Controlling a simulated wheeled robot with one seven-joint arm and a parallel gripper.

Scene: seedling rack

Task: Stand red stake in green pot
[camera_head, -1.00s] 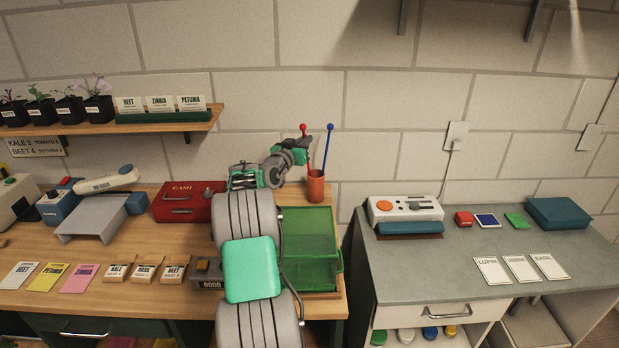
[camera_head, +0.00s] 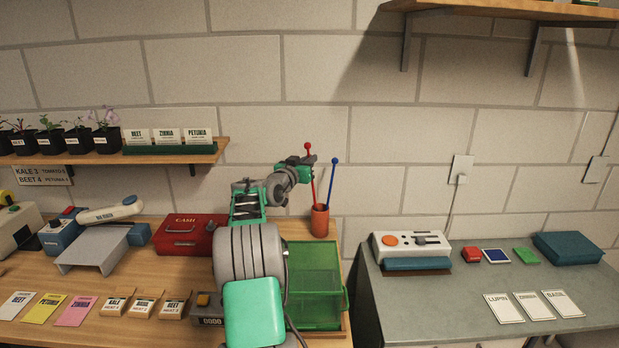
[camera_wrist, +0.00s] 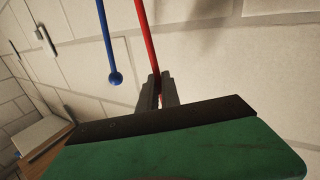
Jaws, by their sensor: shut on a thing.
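The red stake (camera_head: 314,185), with a red ball on top, leans slightly left above the terracotta pot (camera_head: 320,222) at the back of the wooden bench. My gripper (camera_head: 309,161) is shut on it just below the ball. In the wrist view the red stake (camera_wrist: 146,40) runs between the two fingers (camera_wrist: 162,90). Its lower end is hidden by or just inside the pot's rim; I cannot tell which. A blue stake (camera_head: 329,182) stands in the same pot, its ball lower than the red one. I cannot make out a green pot.
A red cash box (camera_head: 188,238) is left of my arm. Several dark pots of seedlings (camera_head: 80,141) stand on the wall shelf (camera_head: 110,156). A gap separates the wooden bench from the grey bench (camera_head: 440,290) at right.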

